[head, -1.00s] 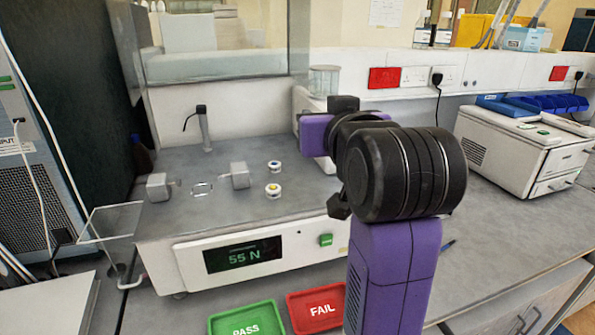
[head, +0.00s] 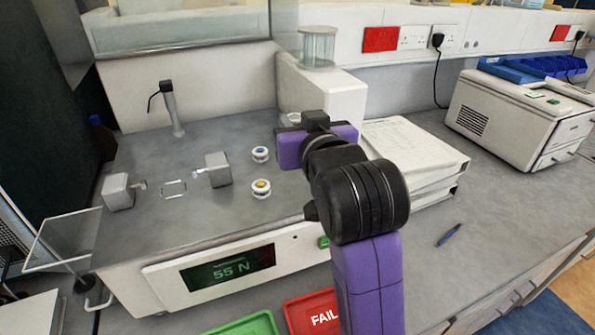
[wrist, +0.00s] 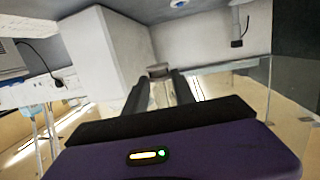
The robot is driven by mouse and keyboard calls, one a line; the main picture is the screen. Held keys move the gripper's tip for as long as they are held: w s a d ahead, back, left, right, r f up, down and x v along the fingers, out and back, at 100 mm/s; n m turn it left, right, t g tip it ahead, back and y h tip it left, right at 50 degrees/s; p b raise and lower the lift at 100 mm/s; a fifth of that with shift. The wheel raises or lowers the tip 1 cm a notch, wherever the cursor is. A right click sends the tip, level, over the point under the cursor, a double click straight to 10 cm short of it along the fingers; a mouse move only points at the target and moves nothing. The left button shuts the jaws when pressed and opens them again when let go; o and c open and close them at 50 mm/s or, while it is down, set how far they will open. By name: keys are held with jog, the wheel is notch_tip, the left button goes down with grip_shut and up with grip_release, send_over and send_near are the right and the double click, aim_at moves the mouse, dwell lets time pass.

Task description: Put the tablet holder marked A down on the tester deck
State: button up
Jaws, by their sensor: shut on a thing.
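The tester deck (head: 140,226) is a grey top on a white machine whose display reads 55 N. My gripper (head: 316,140) is purple and black and is at the deck's right side in the head view; its fingers are hidden there. In the wrist view, my gripper's two dark fingers (wrist: 158,84) are shut on a small grey piece (wrist: 158,71), which I take to be the tablet holder. No letter A is readable on it. I cannot tell its height above the deck.
On the deck are two grey blocks (head: 118,192) (head: 218,170), a clear rectangular piece (head: 174,188), a blue-centred disc (head: 260,154), a yellow-centred disc (head: 261,188) and a post (head: 173,110). A white column (head: 338,92) stands behind my gripper. Stacked papers (head: 412,150) lie right. The front-left deck is clear.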

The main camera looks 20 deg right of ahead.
aim_at(298, 184)
notch_tip(298, 184, down, 11)
jog(key=shift+f, duration=0.1)
dwell(0.4)
jog(key=shift+f, duration=0.15)
jog(key=o, duration=1.1)
jog(key=shift+r, duration=0.2)
jog(key=v, duration=1.2)
jog(key=shift+s+f, duration=0.1)
